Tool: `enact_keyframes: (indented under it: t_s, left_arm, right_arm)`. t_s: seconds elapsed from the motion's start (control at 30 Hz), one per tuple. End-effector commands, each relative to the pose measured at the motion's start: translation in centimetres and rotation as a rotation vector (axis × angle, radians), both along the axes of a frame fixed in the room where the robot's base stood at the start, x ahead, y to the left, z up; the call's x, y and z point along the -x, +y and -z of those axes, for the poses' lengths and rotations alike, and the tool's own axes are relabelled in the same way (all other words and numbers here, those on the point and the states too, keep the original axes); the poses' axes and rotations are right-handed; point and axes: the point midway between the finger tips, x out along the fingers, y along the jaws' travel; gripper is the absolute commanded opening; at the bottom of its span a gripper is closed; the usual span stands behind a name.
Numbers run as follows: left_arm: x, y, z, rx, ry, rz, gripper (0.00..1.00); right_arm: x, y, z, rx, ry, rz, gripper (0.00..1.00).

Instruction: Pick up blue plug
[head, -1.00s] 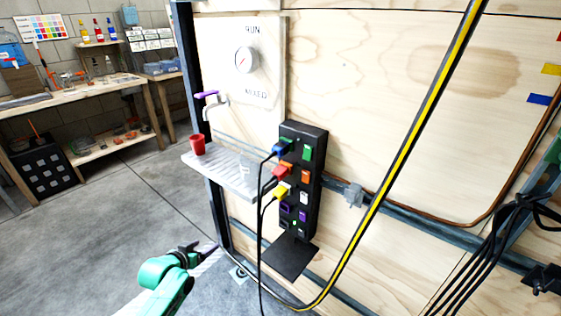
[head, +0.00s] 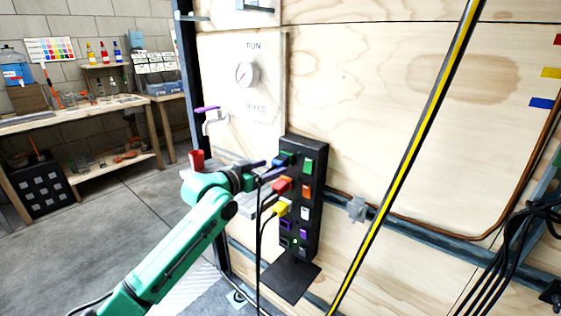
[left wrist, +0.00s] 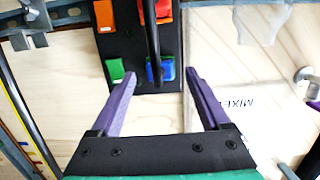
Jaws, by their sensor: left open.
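The blue plug (head: 281,160) sits in the top left of the black socket panel (head: 318,146), beside a green switch (head: 309,166). In the left wrist view the blue plug (left wrist: 167,69) lies between my fingertips, with a black cable crossing in front of it. My left gripper (head: 266,169) is open, its purple fingers pointing at the panel at the blue plug's height. It also shows in the left wrist view (left wrist: 160,74), with a gap on both sides of the plug. I cannot tell whether the tips reach past the plug. My right gripper is not in view.
A red plug (head: 282,186) and a yellow plug (head: 281,208) sit below, with black cables hanging down. A red cup (head: 197,160) stands at the shelf, which my arm partly hides. A purple-handled tap (head: 208,110) is above. A yellow-black strip (head: 408,150) runs diagonally to the right.

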Motion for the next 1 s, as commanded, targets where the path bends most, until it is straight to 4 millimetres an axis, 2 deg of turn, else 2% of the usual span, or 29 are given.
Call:
enact_keyframes:
  t_s: [0.1,0.2,0.4,0.43,0.63,1.0]
  left_arm:
    - [-1.7,-1.3,0.0,0.001,0.001,0.0,0.8]
    - [-2.4,-1.9,0.2,0.0,0.0,0.0,0.8]
    - [-2.5,-2.0,0.3,0.0,-0.001,0.0,0.8]
    - [-2.5,-2.0,0.3,0.0,-0.001,0.0,0.76]
    - [-2.5,-1.9,0.3,0.0,0.0,0.0,0.0]
    - [-2.2,-1.7,0.0,0.001,-0.001,0.0,0.0]
  right_arm:
    - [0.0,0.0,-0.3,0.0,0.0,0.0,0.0]
    - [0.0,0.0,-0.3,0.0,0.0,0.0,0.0]
    - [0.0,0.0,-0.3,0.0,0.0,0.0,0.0]
    - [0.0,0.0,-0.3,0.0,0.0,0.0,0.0]
    - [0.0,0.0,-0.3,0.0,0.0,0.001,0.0]
    - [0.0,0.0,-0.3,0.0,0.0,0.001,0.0]
